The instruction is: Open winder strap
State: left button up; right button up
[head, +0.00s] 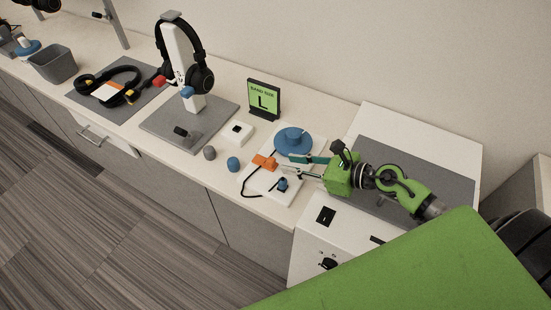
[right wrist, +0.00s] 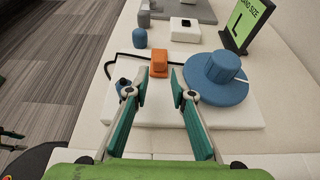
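The winder is a white board (head: 262,188) with a blue spool (head: 293,141), an orange clip-like block (head: 265,162), a small blue knob (head: 283,184) and a black cord looping at its left side. In the right wrist view the orange block (right wrist: 159,63) stands just beyond my fingertips, with the blue spool (right wrist: 216,76) to its right and the knob (right wrist: 124,87) to its left. My right gripper (head: 287,163) is open and empty, pointing at the orange block; in the right wrist view its fingertips (right wrist: 158,86) are apart.
A green "L" sign (head: 264,99) stands behind. A white box (head: 236,133), a blue plug (head: 233,164) and a grey plug (head: 209,153) sit left of the board. A headset stand (head: 190,90) is farther left. A grey-topped white unit (head: 325,220) lies right.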

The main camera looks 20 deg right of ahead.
aim_at(274, 161)
jog(key=x, duration=0.5)
jog(key=shift+w+a+r+p, duration=0.1)
jog(key=shift+r+p, duration=0.05)
jog(key=shift+p, duration=0.25)
pick_arm(q)
jog(key=shift+s+r, duration=0.55)
jog(key=shift+r, duration=0.05)
pick_arm(e)
jog(key=shift+w+a+f, duration=0.35)
jog(key=shift+w+a, duration=0.05)
jog(key=shift+w, duration=0.05)
grip_shut()
